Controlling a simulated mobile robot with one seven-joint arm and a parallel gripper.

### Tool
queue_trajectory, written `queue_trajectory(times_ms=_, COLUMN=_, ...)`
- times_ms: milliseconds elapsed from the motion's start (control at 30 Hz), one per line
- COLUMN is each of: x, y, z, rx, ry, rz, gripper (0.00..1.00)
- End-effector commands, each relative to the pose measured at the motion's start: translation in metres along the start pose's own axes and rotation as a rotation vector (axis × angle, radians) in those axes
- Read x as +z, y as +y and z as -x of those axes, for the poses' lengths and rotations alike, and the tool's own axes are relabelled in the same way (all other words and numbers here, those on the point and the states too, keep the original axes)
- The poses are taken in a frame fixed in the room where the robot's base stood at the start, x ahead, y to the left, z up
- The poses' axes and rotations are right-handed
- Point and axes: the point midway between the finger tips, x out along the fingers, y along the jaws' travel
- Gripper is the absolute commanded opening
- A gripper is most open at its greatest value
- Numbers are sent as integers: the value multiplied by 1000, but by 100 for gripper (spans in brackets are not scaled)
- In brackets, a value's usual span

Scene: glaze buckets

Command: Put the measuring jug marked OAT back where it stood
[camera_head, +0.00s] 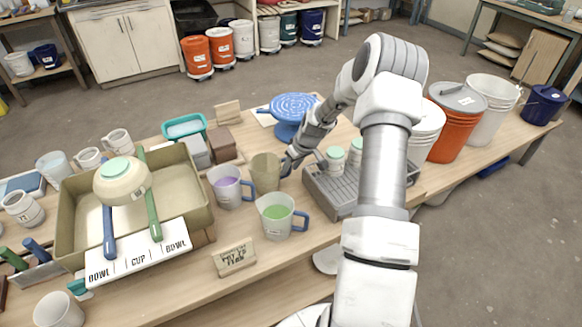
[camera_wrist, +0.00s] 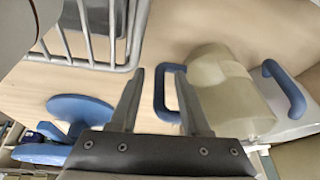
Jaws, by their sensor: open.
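A beige measuring jug (camera_head: 265,172) stands on the table beside my gripper (camera_head: 288,164). In the wrist view the pale jug (camera_wrist: 225,88) lies right of my gripper (camera_wrist: 160,78), and its blue handle (camera_wrist: 158,92) shows between the open fingers. The fingers are not closed on it. A jug with purple contents (camera_head: 228,188) stands just left of it, and a jug with green contents (camera_head: 278,216) stands in front; both have blue handles. I cannot read OAT on any jug. Whether my fingers touch the handle cannot be told.
A grey rack (camera_head: 330,196) stands close right of my gripper, with mint-lidded jars on it. A blue turntable (camera_head: 292,108) is behind. A large tan tray (camera_head: 190,206) with a bowl and ladles is left. A small sign (camera_head: 235,259) stands in front. Bare wood lies between.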

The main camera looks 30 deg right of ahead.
Motion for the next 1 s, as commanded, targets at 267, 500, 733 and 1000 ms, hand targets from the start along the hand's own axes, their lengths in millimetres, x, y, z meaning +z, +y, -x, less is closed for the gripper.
queue_trajectory(times_ms=267, x=-2, y=0, z=9, rx=2, ry=1, rz=0, gripper=47)
queue_trajectory(times_ms=500, x=-2, y=2, z=54, rx=4, ry=4, rz=-1, gripper=47)
queue_trajectory(times_ms=733, x=-1, y=1, z=97, rx=3, ry=2, rz=-1, gripper=47)
queue_trajectory(times_ms=1000, x=-1, y=0, z=122, rx=0, ry=0, rz=-1, gripper=47)
